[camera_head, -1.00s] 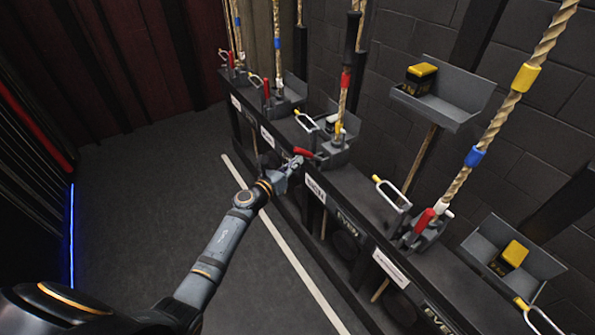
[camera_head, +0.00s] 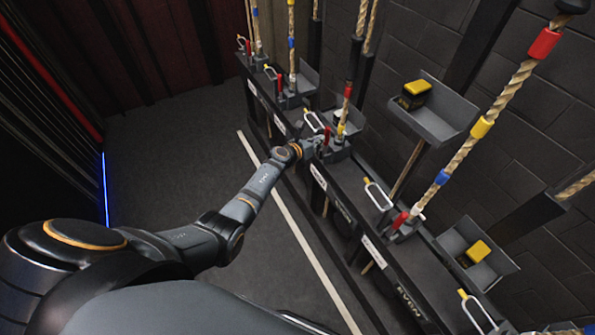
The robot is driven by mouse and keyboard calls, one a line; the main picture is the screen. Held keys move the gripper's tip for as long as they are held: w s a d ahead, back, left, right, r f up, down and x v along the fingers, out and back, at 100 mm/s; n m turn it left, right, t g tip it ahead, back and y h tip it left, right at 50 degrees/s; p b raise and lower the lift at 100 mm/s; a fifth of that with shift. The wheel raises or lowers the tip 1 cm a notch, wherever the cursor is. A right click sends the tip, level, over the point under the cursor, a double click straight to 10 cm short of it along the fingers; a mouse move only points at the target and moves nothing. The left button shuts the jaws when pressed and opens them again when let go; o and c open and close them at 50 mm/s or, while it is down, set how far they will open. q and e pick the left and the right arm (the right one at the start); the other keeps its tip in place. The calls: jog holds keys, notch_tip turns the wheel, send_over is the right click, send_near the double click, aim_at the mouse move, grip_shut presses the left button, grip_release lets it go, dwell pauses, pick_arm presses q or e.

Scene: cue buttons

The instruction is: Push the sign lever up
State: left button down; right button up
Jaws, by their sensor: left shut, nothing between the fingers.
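A red lever (camera_head: 327,134) stands roughly upright on its grey rope-lock unit on the black rail, above a white sign (camera_head: 318,176). My left gripper (camera_head: 318,144) is shut and empty, right beside the lever on its near-left side. Whether its fingertips touch the lever is too small to tell. My right gripper is not in view.
Other red levers stand along the rail, one nearer on the right (camera_head: 400,221) and one farther back (camera_head: 280,83). Grey trays (camera_head: 440,122) with yellow-topped boxes hang at the right. The dark floor (camera_head: 170,150) left of the white line is clear.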

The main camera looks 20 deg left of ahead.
pick_arm(q)
jog(key=shift+w+d+r, duration=0.25)
jog(key=shift+w+d, duration=0.1)
jog(key=shift+w, duration=0.05)
jog(key=shift+w+d+r, duration=0.1)
jog(key=shift+w+d, duration=0.15)
jog(key=shift+r, duration=0.15)
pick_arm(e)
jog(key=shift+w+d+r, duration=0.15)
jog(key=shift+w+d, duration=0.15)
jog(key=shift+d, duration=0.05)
